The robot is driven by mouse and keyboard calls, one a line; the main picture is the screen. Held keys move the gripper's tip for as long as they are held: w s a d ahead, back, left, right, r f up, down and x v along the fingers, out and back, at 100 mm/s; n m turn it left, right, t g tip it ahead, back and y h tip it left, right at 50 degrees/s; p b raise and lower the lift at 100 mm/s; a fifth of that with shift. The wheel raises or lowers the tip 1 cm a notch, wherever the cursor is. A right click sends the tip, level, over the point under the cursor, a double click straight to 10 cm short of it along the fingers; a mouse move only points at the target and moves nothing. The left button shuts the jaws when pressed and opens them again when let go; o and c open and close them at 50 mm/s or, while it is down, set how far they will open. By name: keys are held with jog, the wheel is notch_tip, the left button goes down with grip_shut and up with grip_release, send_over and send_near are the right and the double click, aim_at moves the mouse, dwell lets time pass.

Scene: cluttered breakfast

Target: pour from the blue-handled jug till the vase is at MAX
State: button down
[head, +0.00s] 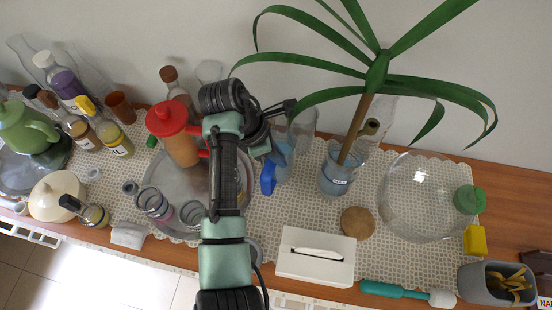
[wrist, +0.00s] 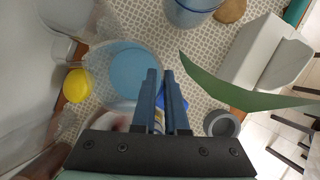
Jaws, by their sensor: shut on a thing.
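The blue-handled jug (head: 281,158) is clear, with pale blue liquid low inside, and looks upright on the lace cloth. Its blue handle (head: 268,178) faces the front. In the wrist view, the jug's liquid (wrist: 138,72) shows as a blue disc beside my fingers. The vase's lower part (wrist: 192,12) tops the wrist view.
A white tissue box (head: 316,256), cork disc (head: 357,222) and large glass bowl (head: 405,205) lie right and front. A red-lidded pitcher (head: 180,145) stands on a round tray to the left. Long plant leaves (head: 300,98) hang near my gripper.

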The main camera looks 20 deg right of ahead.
jog(key=shift+w+r, duration=0.1)
jog(key=shift+r, duration=0.15)
jog(key=shift+r+p, duration=2.35)
jog(key=shift+p, duration=0.75)
